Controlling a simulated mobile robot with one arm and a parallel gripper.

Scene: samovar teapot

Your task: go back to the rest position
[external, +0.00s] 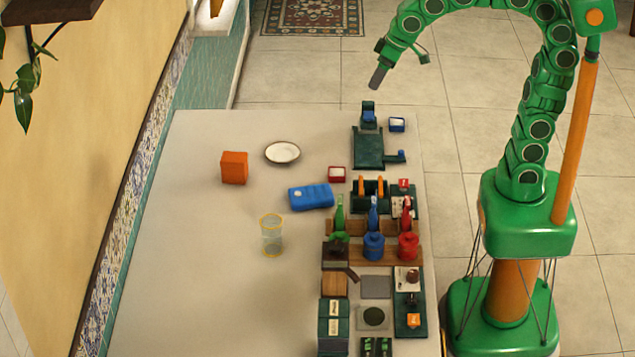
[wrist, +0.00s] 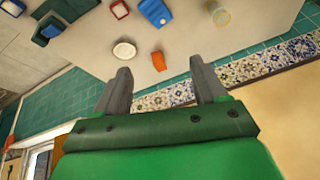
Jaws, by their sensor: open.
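My gripper (external: 378,78) is raised in the air beyond the far right corner of the white table (external: 180,250), at the end of my curved green arm. In the wrist view my gripper (wrist: 163,92) has its two grey fingers wide apart with nothing between them. It touches nothing. No samovar or teapot can be made out clearly in either view.
The table holds an orange box (external: 234,168), a white plate (external: 282,153), a blue case (external: 311,197) and a glass (external: 271,235). Racks with bottles and jars (external: 373,246) line its right side. A green stand (external: 368,147) is at the far right. Tiled floor lies beyond.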

